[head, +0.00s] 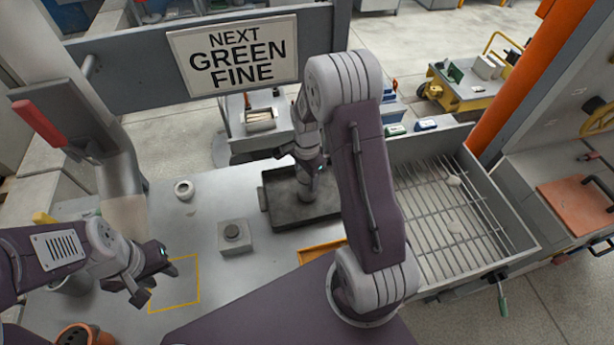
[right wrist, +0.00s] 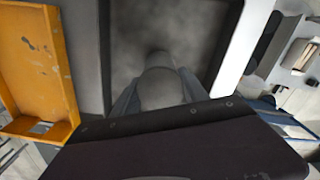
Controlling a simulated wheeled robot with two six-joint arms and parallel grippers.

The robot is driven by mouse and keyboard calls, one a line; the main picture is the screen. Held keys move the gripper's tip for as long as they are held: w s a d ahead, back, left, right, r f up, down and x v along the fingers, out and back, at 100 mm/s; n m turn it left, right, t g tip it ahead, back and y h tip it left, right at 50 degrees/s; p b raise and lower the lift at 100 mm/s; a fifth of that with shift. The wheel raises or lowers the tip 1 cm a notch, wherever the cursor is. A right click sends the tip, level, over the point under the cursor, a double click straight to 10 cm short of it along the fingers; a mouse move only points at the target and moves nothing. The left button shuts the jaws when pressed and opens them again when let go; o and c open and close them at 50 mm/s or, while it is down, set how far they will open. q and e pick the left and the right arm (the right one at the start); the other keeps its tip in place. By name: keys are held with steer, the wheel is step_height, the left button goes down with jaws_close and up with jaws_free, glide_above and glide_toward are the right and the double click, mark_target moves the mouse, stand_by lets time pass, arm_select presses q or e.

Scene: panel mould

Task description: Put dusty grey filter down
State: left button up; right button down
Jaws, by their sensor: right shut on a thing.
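My right gripper (head: 308,188) is shut and reaches down over a dark tray (head: 277,212) on the grey table. In the right wrist view its fingers (right wrist: 158,100) close on a rounded grey piece (right wrist: 162,82), which I take to be the dusty grey filter. Behind it is the tray's dark, dusty-looking floor (right wrist: 140,35). The head view mostly hides this piece behind the gripper, and I cannot tell whether it touches the tray floor. My left gripper (head: 160,284) is open and empty, above the left side of the table beside a yellow outlined square (head: 198,280).
A grey block with a round knob (head: 236,246) and a small white ring (head: 184,189) stand on the table. An orange tray (head: 308,253) lies near the dark tray. A metal basin with a slatted rack (head: 440,210) is at right. A sign (head: 235,55) reads NEXT GREEN FINE.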

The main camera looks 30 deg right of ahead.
steer(key=shift+s+d, duration=0.1)
steer(key=shift+f, duration=0.15)
steer(key=c, duration=0.6)
jaws_free()
